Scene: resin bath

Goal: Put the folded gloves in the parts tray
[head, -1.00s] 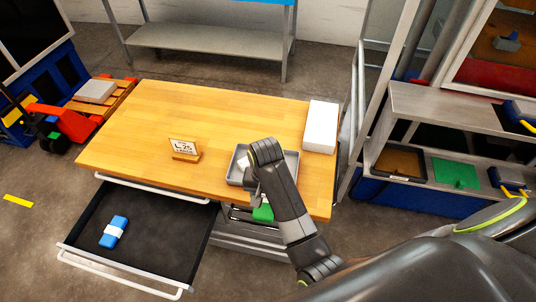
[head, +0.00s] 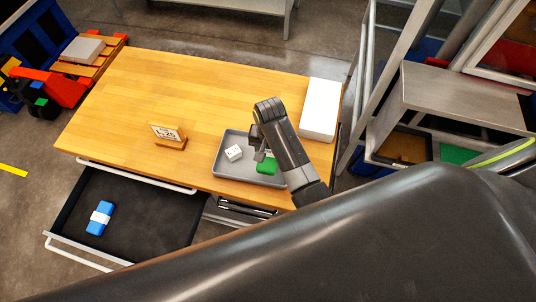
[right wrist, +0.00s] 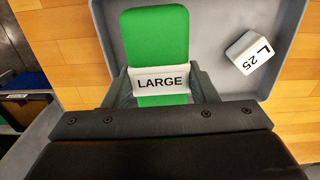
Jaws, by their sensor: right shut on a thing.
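The green folded gloves (right wrist: 153,38) have a white band reading LARGE. My right gripper (right wrist: 162,82) is shut on them at the band. In the head view, the green gloves (head: 266,166) are within the right part of the grey parts tray (head: 222,158), beneath my right gripper (head: 264,155). I cannot tell whether they touch the tray floor. The tray floor (right wrist: 215,20) also shows in the right wrist view. A blue folded bundle (head: 100,218) with a white band lies in the open drawer. My left gripper is not in view.
A white block (head: 234,153) marked L 25 sits in the tray. A small sign (head: 168,135) stands left of the tray. A white box (head: 319,108) is at the table's right end. The open drawer (head: 150,212) juts out in front. The table's left half (head: 130,95) is mostly clear.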

